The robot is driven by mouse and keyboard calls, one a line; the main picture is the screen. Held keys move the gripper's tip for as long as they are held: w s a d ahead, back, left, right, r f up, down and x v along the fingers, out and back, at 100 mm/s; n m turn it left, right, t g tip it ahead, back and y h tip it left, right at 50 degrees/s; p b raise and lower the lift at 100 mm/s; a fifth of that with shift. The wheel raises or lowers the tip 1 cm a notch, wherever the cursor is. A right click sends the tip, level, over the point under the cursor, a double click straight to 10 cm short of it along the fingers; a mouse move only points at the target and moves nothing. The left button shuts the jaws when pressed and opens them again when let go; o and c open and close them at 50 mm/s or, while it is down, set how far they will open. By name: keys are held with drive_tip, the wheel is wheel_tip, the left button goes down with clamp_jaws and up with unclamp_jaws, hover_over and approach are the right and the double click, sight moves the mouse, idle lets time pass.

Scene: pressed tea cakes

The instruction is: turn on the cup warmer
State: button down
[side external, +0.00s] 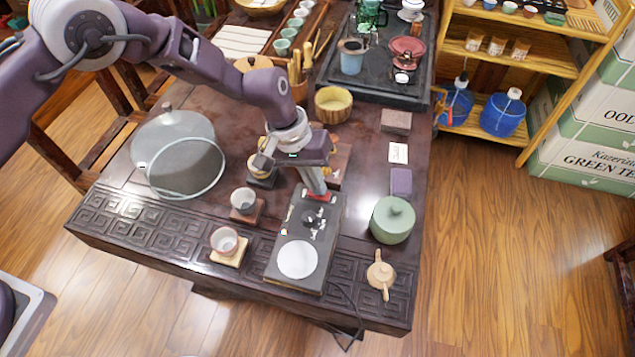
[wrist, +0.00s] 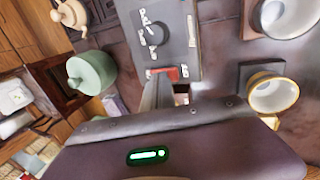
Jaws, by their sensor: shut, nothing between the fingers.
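The cup warmer (side external: 285,283) is a flat dark slab near the table's front edge, with a round white plate at its near end. Its far half is a control panel with a dark round knob (side external: 308,218) and small white markings. The panel and knob (wrist: 157,34) also show in the wrist view.
Two small cups on coasters, one nearer (side external: 225,241) and one farther (side external: 244,200), stand left of the warmer. A green lidded pot (side external: 392,222) and a small beige teapot (side external: 381,272) stand to its right. A large glass lid (side external: 185,168) lies farther left.

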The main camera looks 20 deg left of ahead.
wheel_tip(320, 180, up, 14)
drive_tip(key=shift+a+f, duration=0.25)
drive_tip(key=shift+a, duration=0.1)
